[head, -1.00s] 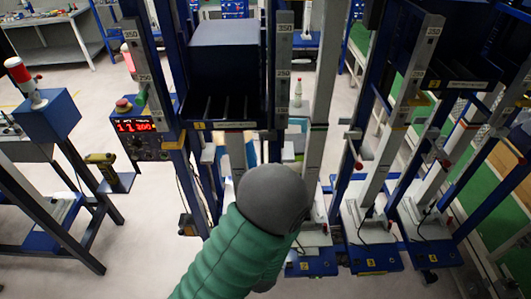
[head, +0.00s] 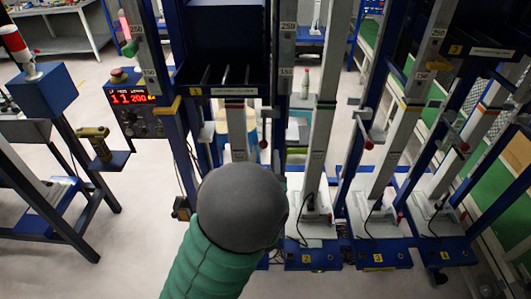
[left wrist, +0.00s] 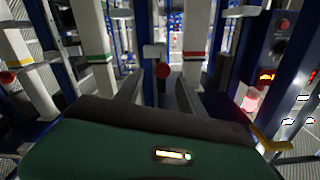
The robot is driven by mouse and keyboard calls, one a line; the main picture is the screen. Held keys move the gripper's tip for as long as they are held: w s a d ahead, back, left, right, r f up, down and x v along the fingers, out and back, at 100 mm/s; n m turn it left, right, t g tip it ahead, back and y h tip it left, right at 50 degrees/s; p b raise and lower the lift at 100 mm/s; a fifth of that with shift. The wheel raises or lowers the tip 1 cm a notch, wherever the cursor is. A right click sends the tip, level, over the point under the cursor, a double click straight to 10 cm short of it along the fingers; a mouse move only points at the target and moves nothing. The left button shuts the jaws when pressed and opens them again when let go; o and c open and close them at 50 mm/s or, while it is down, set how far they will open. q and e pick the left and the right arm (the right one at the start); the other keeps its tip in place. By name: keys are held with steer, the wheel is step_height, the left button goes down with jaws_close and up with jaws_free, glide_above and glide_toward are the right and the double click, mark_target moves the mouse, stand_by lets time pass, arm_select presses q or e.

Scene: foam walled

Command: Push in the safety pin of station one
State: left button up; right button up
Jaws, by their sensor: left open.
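The safety pin of station one shows as a small red knob (head: 263,144) beside the leftmost grey post (head: 237,130), below the blue bin. In the left wrist view the red knob (left wrist: 163,70) is ahead, near the middle. My left gripper (left wrist: 160,92) is open, with one pale finger on each side of the knob in that view. I see no contact with the knob, and the remaining gap is hard to judge. In the head view my green arm and its round grey end hide the fingers and station one's base. My right gripper is not in view.
Station two (head: 305,257) stands just right of my arm, with a red knob (head: 368,144) further right. A control box with a red display (head: 130,97) is at the left. A yellow-black tool (head: 95,143) sits on a small blue shelf. Narrow uprights flank the arm.

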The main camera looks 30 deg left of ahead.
mark_target(264, 137)
arm_select(q)
steer(key=x, duration=0.8)
steer(key=shift+s+a+f, duration=0.2)
steer(key=shift+a, duration=0.05)
steer(key=shift+w+a, duration=0.2)
steer(key=shift+a, duration=0.1)
steer(key=shift+d+r, duration=0.1)
steer(key=shift+d, duration=0.25)
steer(key=shift+c, duration=1.3)
steer(key=shift+s, duration=0.1)
jaws_close()
